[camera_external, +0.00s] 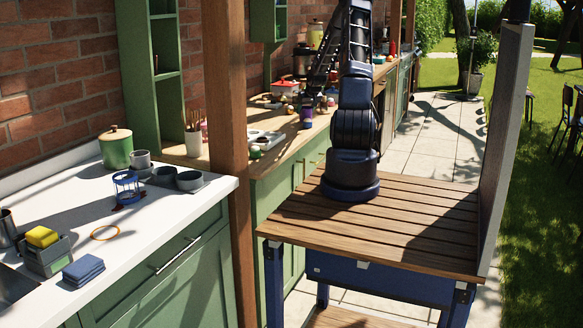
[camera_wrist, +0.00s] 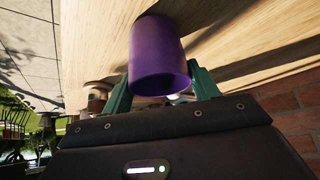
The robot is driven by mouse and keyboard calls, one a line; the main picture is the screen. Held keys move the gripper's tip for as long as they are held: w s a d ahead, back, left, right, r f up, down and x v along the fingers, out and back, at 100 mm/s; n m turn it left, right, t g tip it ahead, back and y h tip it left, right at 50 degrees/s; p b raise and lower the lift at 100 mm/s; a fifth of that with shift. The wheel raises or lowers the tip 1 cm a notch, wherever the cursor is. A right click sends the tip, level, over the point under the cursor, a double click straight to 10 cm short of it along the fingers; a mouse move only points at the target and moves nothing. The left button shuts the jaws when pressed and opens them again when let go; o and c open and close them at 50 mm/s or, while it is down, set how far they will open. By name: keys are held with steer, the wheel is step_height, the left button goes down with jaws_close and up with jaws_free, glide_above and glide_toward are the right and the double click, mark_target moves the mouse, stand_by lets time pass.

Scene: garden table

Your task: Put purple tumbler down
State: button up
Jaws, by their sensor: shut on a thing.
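The purple tumbler (camera_wrist: 160,55) sits between the two green fingers of my gripper (camera_wrist: 160,72) in the wrist view, which looks along the counter at a steep tilt. My gripper is shut on it. In the external view the tumbler (camera_external: 307,118) is a small purple shape under my gripper (camera_external: 309,103), over the wooden counter (camera_external: 285,148). I cannot tell whether its base touches the wood. My arm hides part of the counter behind it.
A tray (camera_external: 264,140) with small items lies left of the tumbler. A red pot (camera_external: 286,88) stands behind. A utensil holder (camera_external: 193,142) is by the wooden post (camera_external: 228,150). The white counter (camera_external: 150,225) at front left holds a green canister (camera_external: 116,150) and several cups.

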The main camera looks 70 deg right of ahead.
steer(key=shift+f, duration=0.1)
steer(key=o, duration=1)
steer(key=shift+s+r, duration=0.15)
steer(key=shift+r, duration=0.25)
steer(key=v, duration=1.1)
steer(key=shift+a+r, duration=0.2)
